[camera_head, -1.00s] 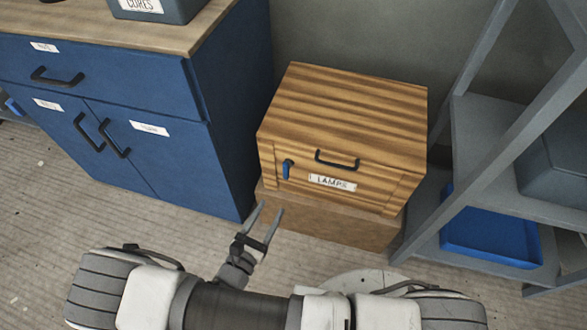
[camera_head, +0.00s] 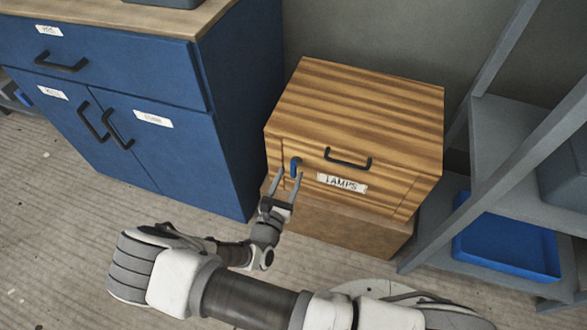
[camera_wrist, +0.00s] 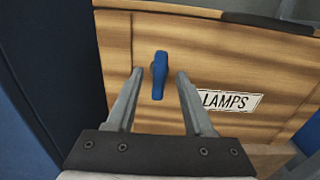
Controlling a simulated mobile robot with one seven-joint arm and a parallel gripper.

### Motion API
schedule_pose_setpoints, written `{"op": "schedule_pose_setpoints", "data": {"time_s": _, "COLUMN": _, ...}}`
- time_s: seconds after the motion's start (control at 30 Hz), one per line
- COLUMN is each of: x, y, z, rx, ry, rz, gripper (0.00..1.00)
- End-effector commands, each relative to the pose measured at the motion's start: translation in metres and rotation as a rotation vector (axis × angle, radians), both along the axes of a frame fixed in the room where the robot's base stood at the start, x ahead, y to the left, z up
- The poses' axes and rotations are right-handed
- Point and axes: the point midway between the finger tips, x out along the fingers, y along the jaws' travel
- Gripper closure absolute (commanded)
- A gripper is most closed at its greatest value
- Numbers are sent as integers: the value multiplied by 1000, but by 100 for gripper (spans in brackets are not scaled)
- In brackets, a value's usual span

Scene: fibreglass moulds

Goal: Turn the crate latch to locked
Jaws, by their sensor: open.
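The wooden crate (camera_head: 350,110) stands on a brown box against the wall, its front panel bearing a LAMPS label (camera_head: 342,183) and a dark handle (camera_head: 348,160). The blue latch (camera_head: 295,165) is on the left of that front. In the wrist view the latch (camera_wrist: 160,75) stands nearly upright, slightly tilted. My gripper (camera_head: 287,178) is open, its fingers pointing at the crate front. In the wrist view my gripper (camera_wrist: 158,78) has one finger on each side of the latch, with gaps between; I cannot tell whether the fingertips reach around it in depth.
A blue cabinet (camera_head: 160,110) with dark handles stands close on the left of the crate. A grey shelf rack (camera_head: 520,150) with a blue tray (camera_head: 505,245) stands on the right. The brown box (camera_head: 345,228) under the crate juts out low. Floor is open at front left.

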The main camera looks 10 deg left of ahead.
Motion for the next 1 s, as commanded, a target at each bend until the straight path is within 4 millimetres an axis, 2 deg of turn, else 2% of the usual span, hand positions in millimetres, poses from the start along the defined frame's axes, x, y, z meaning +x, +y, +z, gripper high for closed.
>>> {"op": "schedule_pose_setpoints", "data": {"time_s": 0.1, "x": 20, "y": -2, "z": -2, "rx": 1, "ry": -1, "rz": -2, "gripper": 48}}
{"op": "schedule_pose_setpoints", "data": {"time_s": 0.3, "x": 39, "y": -3, "z": -1, "rx": 1, "ry": 0, "rz": 0, "gripper": 48}}
{"op": "schedule_pose_setpoints", "data": {"time_s": 0.63, "x": 42, "y": -3, "z": 0, "rx": 0, "ry": 1, "rz": 1, "gripper": 48}}
{"op": "schedule_pose_setpoints", "data": {"time_s": 0.9, "x": 41, "y": -3, "z": 0, "rx": 0, "ry": 1, "rz": 1, "gripper": 96}}
{"op": "schedule_pose_setpoints", "data": {"time_s": 0.93, "x": 41, "y": -3, "z": 0, "rx": 0, "ry": 1, "rz": 1, "gripper": 100}}
{"op": "schedule_pose_setpoints", "data": {"time_s": 1.0, "x": 41, "y": -3, "z": 0, "rx": 0, "ry": 1, "rz": 1, "gripper": 100}}
